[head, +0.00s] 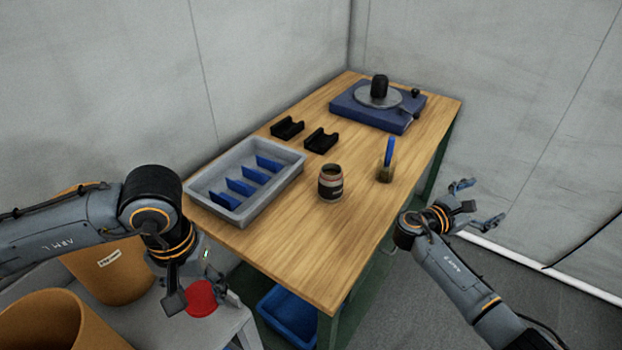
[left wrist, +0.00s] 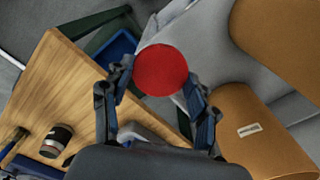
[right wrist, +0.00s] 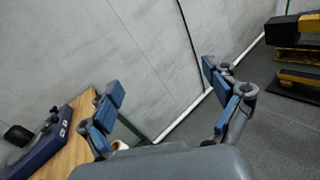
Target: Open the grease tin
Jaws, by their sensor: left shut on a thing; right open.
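The grease tin (head: 331,184) is a small dark can with a pale band. It stands upright on the wooden table, its top open and brownish inside. It also shows in the left wrist view (left wrist: 56,141). My left gripper (head: 192,296) is shut on a round red lid (left wrist: 161,70), held off the table's front left side, above a grey surface. The lid also shows in the head view (head: 201,298), clear of the tin. My right gripper (head: 481,204) is open and empty, beyond the table's right edge; its spread fingers show in the right wrist view (right wrist: 160,85).
A grey tray (head: 262,207) with blue dividers is left of the tin. A jar with a blue-handled brush (head: 388,158) is to its right. Black holders (head: 320,140) and a blue turntable unit (head: 365,112) are behind. Orange-brown bins (head: 112,270) stand at lower left. The table's front is clear.

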